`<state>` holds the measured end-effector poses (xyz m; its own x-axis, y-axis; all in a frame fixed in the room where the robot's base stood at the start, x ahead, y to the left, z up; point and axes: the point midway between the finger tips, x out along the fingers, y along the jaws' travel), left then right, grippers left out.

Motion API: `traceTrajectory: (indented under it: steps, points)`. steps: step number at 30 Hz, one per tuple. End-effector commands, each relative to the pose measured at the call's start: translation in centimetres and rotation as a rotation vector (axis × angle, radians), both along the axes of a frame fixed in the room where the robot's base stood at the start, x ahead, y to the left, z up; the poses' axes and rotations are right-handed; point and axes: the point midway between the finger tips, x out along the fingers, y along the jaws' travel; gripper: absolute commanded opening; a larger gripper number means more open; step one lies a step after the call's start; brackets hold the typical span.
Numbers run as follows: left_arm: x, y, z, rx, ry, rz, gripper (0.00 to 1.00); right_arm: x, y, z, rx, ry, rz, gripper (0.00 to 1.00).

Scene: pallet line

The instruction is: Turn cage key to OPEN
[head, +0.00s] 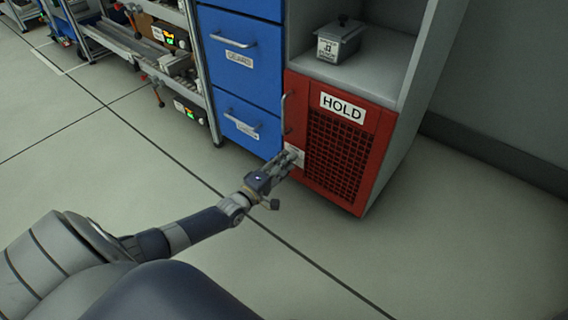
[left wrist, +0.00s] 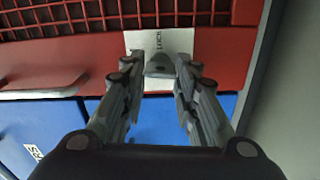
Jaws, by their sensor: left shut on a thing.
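The red cage door (head: 377,122) has a mesh panel and a white HOLD label, and it is closed. A pale lock plate (head: 293,150) sits at its left edge. In the left wrist view the lock plate (left wrist: 178,40) carries lettering that seems to read LOCK. A small grey key (left wrist: 158,68) stands out from the plate between my fingertips. My left gripper (head: 292,160) is at the plate, shut on the key; the fingers also show in the left wrist view (left wrist: 157,72). The fingers hide much of the key in the head view. My right gripper is not in view.
Blue drawers (head: 243,90) with bar handles stand left of the cage. The door's bar handle (head: 287,112) sits above the lock plate. A grey labelled box (head: 340,42) rests on the shelf above. A rack (head: 165,60) stands further left. The floor in front is clear.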

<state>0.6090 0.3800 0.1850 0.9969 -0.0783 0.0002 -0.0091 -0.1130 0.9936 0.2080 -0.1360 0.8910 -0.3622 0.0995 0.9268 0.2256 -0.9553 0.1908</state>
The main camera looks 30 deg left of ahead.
Motion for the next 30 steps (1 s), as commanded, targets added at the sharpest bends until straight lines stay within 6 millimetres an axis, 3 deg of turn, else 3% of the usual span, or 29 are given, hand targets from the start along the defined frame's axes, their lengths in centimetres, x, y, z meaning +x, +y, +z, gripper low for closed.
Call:
traceTrajectory:
  steps: [9,25,26,27,28,30]
  points:
    - [0.00,0.11,-0.09,-0.111,0.011,0.001,0.04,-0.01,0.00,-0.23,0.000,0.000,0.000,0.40]
    - [0.00,0.08,-0.09,-0.129,0.012,0.001,0.04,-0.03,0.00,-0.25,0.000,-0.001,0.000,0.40]
    - [0.00,0.08,-0.09,-0.129,0.012,0.001,0.35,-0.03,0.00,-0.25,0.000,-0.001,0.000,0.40]
    - [0.00,0.07,-0.09,-0.129,0.012,0.001,0.44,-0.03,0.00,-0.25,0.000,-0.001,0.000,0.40]
    - [0.00,0.07,-0.08,-0.130,0.011,0.001,0.48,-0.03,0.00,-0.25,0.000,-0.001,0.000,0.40]
    - [-0.01,0.06,-0.08,-0.130,0.011,0.001,0.48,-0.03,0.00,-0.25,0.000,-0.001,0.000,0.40]
